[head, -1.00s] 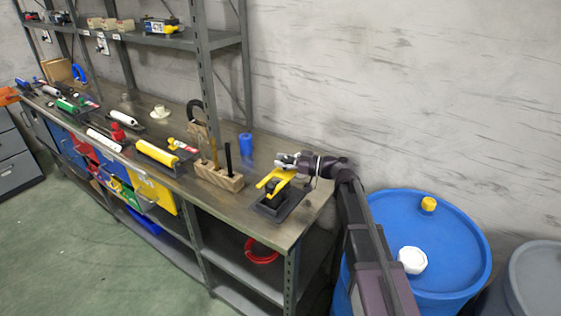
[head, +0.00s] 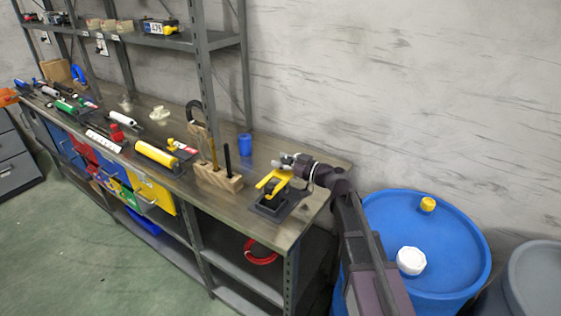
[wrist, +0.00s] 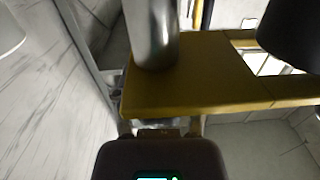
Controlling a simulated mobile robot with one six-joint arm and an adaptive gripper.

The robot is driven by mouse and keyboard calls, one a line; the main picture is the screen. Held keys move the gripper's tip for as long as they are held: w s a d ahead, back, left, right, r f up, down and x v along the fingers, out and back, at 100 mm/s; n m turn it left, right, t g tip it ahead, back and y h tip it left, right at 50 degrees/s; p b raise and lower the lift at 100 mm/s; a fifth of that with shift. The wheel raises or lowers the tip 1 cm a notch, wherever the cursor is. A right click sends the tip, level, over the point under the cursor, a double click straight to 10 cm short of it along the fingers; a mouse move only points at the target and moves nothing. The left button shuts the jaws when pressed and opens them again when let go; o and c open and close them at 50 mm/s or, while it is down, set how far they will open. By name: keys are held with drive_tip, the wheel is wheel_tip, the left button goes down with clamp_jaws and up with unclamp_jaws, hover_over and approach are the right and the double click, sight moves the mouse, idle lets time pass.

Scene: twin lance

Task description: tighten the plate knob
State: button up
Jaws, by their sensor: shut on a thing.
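In the head view a yellow forked part (head: 274,183) stands over a black square base (head: 269,209) near the right end of the workbench. My gripper (head: 282,163) is at the top of the yellow part, shut on it as far as the small picture shows. In the wrist view a flat yellow plate with slots (wrist: 195,85) fills the middle. A silver cylinder (wrist: 151,35) rises at its left and a dark rounded piece (wrist: 290,35) is at upper right. I cannot tell which piece is the plate knob; the jaw contact is hidden.
On the workbench (head: 215,235), a wooden block with upright rods (head: 218,180) and a blue cylinder (head: 245,145) stand left of the base. A blue drum (head: 450,240) with a white cap is at the right. The wall is close behind.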

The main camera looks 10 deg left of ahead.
drive_tip(key=m+t+h, duration=0.1)
drive_tip(key=m+t, duration=0.1)
drive_tip(key=t, duration=0.1)
drive_tip(key=m+t+h, duration=0.2)
drive_tip(key=t, duration=0.1)
drive_tip(key=shift+w+d, duration=0.1)
drive_tip(key=shift+d, duration=0.1)
drive_tip(key=shift+w+d+m+t+h, duration=0.15)
drive_tip(key=shift+w+m+t+h, duration=0.05)
drive_tip(key=shift+m+t+h, duration=1)
drive_tip(key=shift+w, duration=0.1)
drive_tip(key=o, duration=0.8)
drive_tip(key=shift+v, duration=3.75)
